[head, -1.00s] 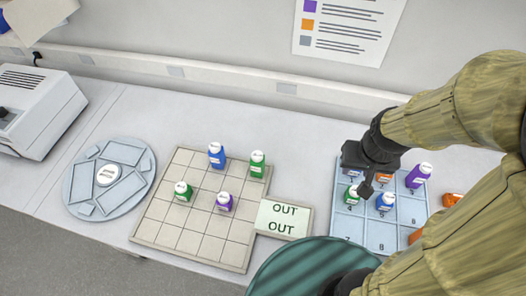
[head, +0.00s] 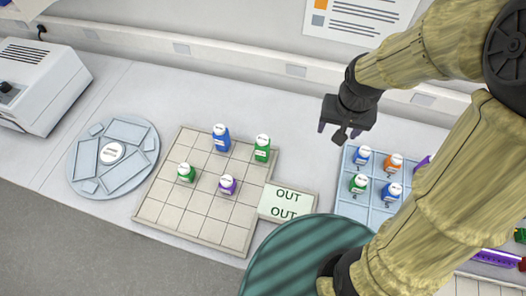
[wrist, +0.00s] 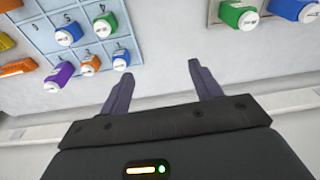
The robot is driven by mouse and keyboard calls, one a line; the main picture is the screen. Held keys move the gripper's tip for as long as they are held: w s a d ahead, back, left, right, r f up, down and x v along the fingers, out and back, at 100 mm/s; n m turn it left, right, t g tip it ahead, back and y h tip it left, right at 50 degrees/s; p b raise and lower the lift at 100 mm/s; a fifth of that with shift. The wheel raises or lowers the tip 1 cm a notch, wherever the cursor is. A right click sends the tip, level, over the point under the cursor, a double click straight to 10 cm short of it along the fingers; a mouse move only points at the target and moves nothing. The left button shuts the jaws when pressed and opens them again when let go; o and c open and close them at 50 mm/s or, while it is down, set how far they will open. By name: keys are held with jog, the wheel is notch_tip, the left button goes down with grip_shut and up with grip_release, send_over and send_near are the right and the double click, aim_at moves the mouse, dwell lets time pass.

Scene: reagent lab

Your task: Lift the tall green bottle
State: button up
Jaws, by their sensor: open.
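The tall green bottle (head: 262,148) stands upright with a white cap near the back right corner of the beige grid board (head: 187,208). In the wrist view, a green bottle (wrist: 238,14) that looks like it shows at the top, right of the fingers. My gripper (head: 340,132) is open and empty, above the bench to the right of the tall green bottle and apart from it. In the wrist view the gripper's fingers (wrist: 158,57) are spread with nothing between them. A shorter green bottle (head: 186,173) stands on the board's left part.
A tall blue bottle (head: 221,138) stands left of the tall green one; a short purple bottle (head: 227,185) stands in front. A blue compartment tray (head: 350,208) with several bottles is at right. An OUT sign plate (head: 287,203) adjoins the board. Bench behind the board is clear.

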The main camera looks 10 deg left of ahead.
jog(key=w+a+f+g, duration=0.1)
jog(key=w+a+f, duration=0.15)
jog(key=a, duration=0.75)
jog(key=m+b, duration=0.1)
send_over(262, 137)
jog(key=shift+s+g, duration=0.1)
jog(key=shift+g, duration=0.3)
jog(key=shift+a, duration=0.1)
notch_tip(262, 137, down, 12)
jog(key=p, duration=0.3)
jog(key=shift+r, duration=0.25)
jog(key=shift+f, duration=0.45)
jog(key=shift+f, duration=0.1)
